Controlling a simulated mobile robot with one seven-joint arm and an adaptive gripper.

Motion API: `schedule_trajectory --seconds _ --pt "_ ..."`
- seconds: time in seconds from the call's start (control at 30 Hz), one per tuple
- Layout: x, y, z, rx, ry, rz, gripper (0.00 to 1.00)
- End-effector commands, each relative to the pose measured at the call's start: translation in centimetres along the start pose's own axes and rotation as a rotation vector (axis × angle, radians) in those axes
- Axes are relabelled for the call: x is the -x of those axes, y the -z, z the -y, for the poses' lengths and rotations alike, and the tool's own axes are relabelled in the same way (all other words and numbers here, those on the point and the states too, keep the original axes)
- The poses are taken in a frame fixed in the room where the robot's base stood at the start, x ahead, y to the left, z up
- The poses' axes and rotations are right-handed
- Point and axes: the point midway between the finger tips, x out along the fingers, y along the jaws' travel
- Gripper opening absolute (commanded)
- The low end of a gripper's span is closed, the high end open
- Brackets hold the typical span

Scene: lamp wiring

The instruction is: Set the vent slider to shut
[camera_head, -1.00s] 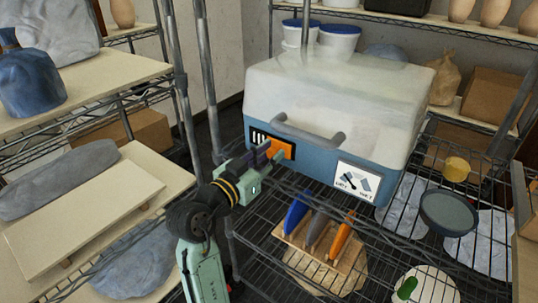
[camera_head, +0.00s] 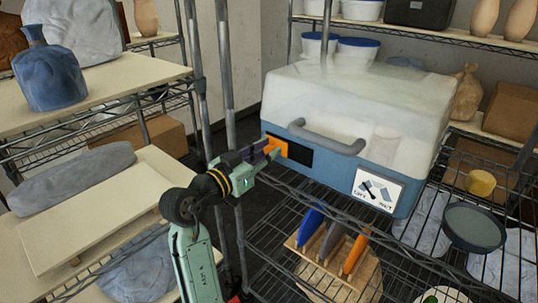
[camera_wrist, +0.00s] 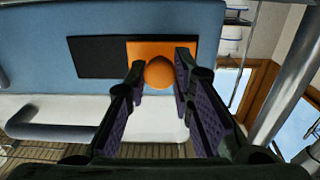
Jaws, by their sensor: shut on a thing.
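The orange vent slider (camera_head: 280,149) sits at the left end of the dark vent panel (camera_head: 298,154) on the blue front of a box with a cloudy lid. No vent slots show, and the panel right of the slider is plain black. In the wrist view the slider plate (camera_wrist: 136,48) is at the right end of the panel (camera_wrist: 95,57), with its round orange knob (camera_wrist: 159,73) between my fingers. My gripper (camera_head: 266,152) is shut on this knob; its purple-padded fingers also show in the wrist view (camera_wrist: 161,68).
A rack post (camera_head: 226,75) stands close left of my gripper. Blue, grey and orange tools (camera_head: 355,254) stand in a wooden holder on the wire shelf below.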

Motion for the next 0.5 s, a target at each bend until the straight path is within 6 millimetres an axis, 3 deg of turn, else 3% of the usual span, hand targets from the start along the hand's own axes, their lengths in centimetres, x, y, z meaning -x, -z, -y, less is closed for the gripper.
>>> schedule_trajectory --seconds 0.03,0.07,0.33,0.5 --pt "0.11 0.11 0.51 0.000 0.014 -0.003 0.00" --pt "0.12 0.11 0.52 0.000 0.015 -0.003 0.24" --pt "0.12 0.10 0.41 0.000 0.012 -0.003 0.42" --pt "0.09 0.08 0.32 0.000 0.010 -0.002 0.42"
